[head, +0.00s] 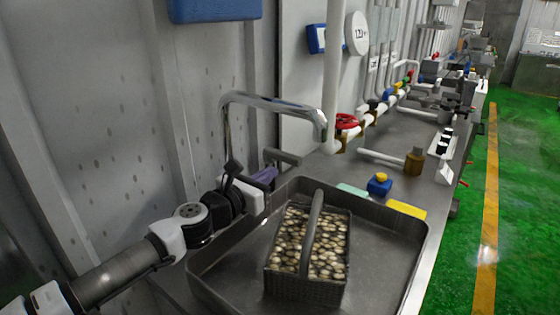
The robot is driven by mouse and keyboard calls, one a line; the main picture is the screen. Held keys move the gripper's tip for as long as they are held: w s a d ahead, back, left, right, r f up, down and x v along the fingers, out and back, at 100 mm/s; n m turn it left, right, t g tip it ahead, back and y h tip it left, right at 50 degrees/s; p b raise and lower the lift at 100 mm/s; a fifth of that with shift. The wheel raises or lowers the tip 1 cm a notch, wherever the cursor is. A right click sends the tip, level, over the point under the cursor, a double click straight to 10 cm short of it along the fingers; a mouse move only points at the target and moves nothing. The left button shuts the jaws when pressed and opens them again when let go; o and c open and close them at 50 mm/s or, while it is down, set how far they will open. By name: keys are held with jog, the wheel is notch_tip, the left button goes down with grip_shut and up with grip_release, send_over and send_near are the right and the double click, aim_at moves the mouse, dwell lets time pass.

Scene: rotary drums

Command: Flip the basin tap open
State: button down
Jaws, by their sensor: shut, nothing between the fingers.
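The basin tap (272,103) is a tall chrome spout. It rises at the back left of the grey basin (408,262) and arches right, its outlet hanging above the basin's back edge. My gripper (262,178) is at the foot of the tap, by the basin's back left corner, and is shut and empty. A small purple piece shows beside its white body; I cannot tell whether it is a finger or the tap's lever. The tap's base and handle are largely hidden by my gripper, and contact cannot be told. No water shows at the outlet.
A dark basket (305,287) with a raised handle, full of pale round pieces, stands in the basin. A blue-and-yellow block (379,184) and a yellow sponge-like block (406,210) lie behind it. A white pipe with a red valve wheel (347,121) runs along the wall.

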aim_at(288, 161)
jog(key=shift+p+x, duration=0.75)
jog(key=shift+x, duration=1.8)
jog(key=shift+w+d, duration=0.1)
jog(key=shift+w, duration=0.05)
